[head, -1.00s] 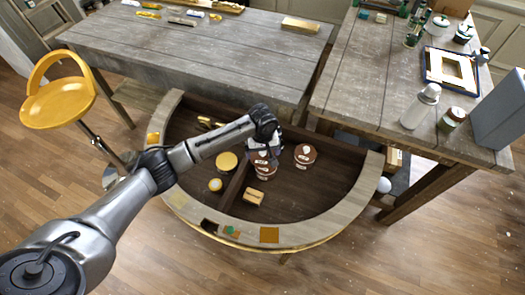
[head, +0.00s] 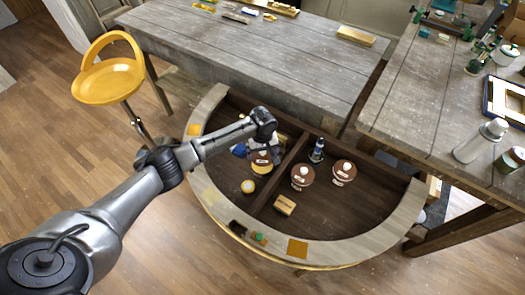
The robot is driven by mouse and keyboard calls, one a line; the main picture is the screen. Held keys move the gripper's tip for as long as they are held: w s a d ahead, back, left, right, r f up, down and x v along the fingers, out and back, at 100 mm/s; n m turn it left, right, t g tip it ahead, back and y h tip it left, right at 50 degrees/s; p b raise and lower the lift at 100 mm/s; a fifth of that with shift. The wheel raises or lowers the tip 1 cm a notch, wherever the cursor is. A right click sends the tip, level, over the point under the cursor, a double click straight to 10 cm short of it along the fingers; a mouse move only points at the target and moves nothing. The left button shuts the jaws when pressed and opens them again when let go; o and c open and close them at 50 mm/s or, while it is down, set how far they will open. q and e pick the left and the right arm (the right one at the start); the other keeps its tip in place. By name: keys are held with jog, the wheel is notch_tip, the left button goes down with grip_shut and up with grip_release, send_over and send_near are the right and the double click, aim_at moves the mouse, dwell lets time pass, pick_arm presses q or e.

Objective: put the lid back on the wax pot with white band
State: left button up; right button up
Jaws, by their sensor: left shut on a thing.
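My left gripper (head: 262,149) is shut on a brown lid (head: 261,157) with a pale label, in the left compartment of the half-round console. The lid is over an open pot with yellow wax (head: 262,169). Yellow still shows below the lid's front edge, so the lid is not seen seated; the exact gap cannot be told. The gripper and lid hide the back of this pot, and a white band on it cannot be made out. Two brown-topped pots (head: 302,177) (head: 343,172) stand right of the divider. My right gripper is not in view.
A small yellow-topped pot (head: 248,186) stands in front of the open pot. A wooden divider (head: 280,172) lies close on the right. A small block (head: 284,204) and a blue-and-white bottle (head: 317,150) are beyond it. The console's pale rim (head: 345,247) curves around the front.

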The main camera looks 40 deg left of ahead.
aim_at(262, 157)
pick_arm(q)
jog(key=shift+f+b, duration=2)
jog(key=shift+b, duration=0.6)
jog(key=shift+f, duration=0.9)
jog(key=shift+p, duration=0.35)
jog(key=shift+r+p, duration=0.1)
jog(key=shift+p, duration=0.3)
jog(key=shift+p, duration=0.55)
